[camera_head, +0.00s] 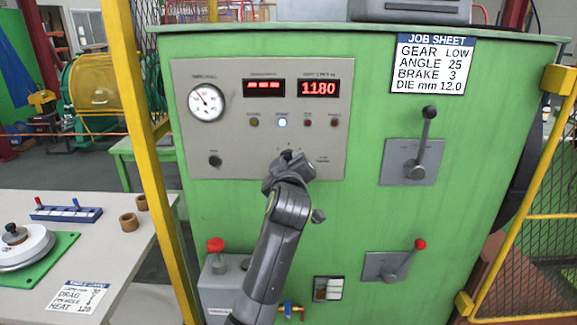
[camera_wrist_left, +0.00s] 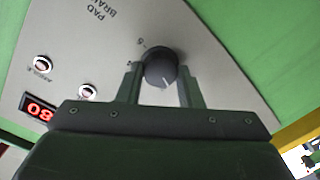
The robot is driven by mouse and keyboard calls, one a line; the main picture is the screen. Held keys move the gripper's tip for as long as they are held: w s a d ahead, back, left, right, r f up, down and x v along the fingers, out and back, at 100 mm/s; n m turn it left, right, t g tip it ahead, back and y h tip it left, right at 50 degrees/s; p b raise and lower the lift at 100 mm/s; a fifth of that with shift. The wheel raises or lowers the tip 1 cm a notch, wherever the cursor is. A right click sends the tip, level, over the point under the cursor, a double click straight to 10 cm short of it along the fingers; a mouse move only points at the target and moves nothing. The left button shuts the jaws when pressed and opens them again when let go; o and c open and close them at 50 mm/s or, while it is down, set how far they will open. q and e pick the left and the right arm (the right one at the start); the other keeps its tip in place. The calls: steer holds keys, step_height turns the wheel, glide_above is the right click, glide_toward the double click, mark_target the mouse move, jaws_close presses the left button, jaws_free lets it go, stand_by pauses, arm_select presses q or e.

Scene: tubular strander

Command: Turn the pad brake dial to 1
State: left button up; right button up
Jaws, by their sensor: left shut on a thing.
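The pad brake dial (camera_wrist_left: 160,68) is a round dark knob with a white pointer line, on a grey panel marked PAD BRAKE in the left wrist view. The pointer faces the picture's bottom, toward my gripper's body. Figures 4 and 5 show beside the dial; the other scale marks are hidden or unclear. My left gripper (camera_wrist_left: 161,88) is shut on the dial, one finger on each side. In the head view my left gripper (camera_head: 287,158) is at the lower right of the grey control panel (camera_head: 235,135) and hides most of the dial. My right gripper is not in view.
The panel has a gauge (camera_head: 206,103), a red display (camera_head: 318,88) reading 1180, and a small dark knob (camera_head: 215,160). Two levers (camera_head: 425,140) (camera_head: 400,262) stand out at right. The job sheet (camera_head: 433,64) reads BRAKE 3. A yellow post (camera_head: 142,150) stands at left.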

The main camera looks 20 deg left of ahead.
arm_select(q)
steer(key=n, duration=0.5)
steer(key=shift+f+b, duration=0.1)
steer(key=shift+b, duration=0.25)
steer(key=shift+n, duration=0.3)
steer(key=o, duration=1)
steer(key=shift+w, duration=0.15)
